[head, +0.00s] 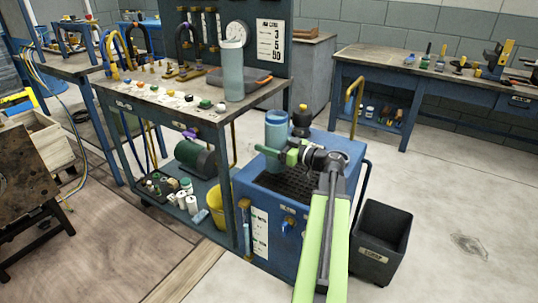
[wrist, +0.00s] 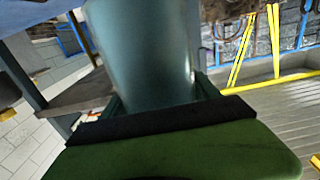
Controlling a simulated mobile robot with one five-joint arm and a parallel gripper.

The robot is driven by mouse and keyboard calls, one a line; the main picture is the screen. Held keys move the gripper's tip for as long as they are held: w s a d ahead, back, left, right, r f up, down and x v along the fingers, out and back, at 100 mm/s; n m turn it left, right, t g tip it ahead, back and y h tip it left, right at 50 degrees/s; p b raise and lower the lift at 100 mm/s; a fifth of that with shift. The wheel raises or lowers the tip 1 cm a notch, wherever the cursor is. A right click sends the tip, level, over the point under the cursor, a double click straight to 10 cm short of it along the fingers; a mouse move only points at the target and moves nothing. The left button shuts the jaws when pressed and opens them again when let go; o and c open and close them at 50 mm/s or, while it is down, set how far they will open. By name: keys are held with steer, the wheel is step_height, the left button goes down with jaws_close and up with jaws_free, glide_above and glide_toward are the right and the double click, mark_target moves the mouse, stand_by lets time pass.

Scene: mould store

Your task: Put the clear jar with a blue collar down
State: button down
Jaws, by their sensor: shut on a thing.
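The clear jar with a blue collar (head: 277,130) looks blue-green and stands upright in my gripper (head: 282,157) in the head view. My green gripper is shut on it around its lower half. In the wrist view the jar (wrist: 145,50) fills the upper middle between the fingers, its top cut off by the frame edge. The jar is over the back left of the blue cabinet (head: 328,142) with a dark grate on top. I cannot tell whether its base touches the cabinet; the fingers partly hide its lower part.
A dark bottle with a yellow cap (head: 301,121) stands close behind the jar. A tall teal tumbler (head: 233,75) stands on the cluttered workbench (head: 130,92) at left. A black bin (head: 381,245) stands on the floor right of the cabinet. The dark grate (head: 285,184) looks clear in front.

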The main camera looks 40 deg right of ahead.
steer(key=shift+f+b, duration=1.35)
steer(key=shift+f, duration=0.45)
steer(key=shift+c, duration=0.9)
jaws_free()
steer(key=shift+r, duration=0.25)
steer(key=v, duration=1.2)
steer(key=shift+f, duration=0.1)
